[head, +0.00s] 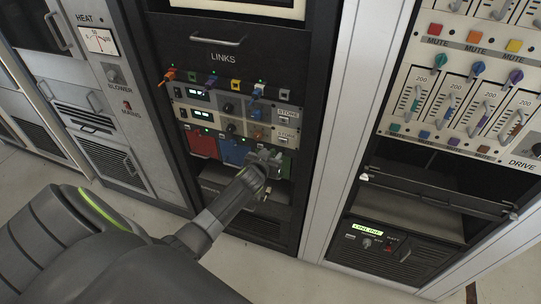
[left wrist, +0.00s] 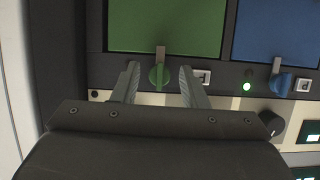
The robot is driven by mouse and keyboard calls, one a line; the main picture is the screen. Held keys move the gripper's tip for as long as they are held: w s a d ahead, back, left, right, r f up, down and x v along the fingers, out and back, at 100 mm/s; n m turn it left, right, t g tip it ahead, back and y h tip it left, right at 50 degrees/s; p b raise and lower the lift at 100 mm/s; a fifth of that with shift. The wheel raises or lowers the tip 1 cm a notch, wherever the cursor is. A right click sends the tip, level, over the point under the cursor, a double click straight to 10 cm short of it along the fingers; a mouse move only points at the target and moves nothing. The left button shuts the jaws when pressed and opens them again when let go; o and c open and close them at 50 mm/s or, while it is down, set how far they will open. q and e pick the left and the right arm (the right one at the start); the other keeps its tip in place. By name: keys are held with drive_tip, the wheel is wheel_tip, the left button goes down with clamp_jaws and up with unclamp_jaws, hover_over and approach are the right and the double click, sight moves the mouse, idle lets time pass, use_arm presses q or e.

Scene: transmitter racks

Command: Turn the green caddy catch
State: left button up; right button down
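The green caddy (left wrist: 165,25) fills the top of the left wrist view. Its green catch (left wrist: 159,77) is a round knob with a tan tab lying upright in that view. My left gripper (left wrist: 159,70) is open, one finger on each side of the catch, with a visible gap on both sides. In the head view my left gripper (head: 266,161) is at the lower right of the links rack and hides the catch and part of the green caddy. My right gripper is not in view.
The blue caddy (left wrist: 275,30) with its blue catch (left wrist: 281,84) is alongside, a lit green lamp (left wrist: 247,86) between. A red caddy (head: 201,143) is farther left in the head view. A dark knob (left wrist: 271,122) sits near the right finger.

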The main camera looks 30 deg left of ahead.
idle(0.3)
use_arm(q)
drive_tip(key=v, duration=1.7)
drive_tip(key=shift+s, duration=0.2)
drive_tip(key=shift+d, duration=0.1)
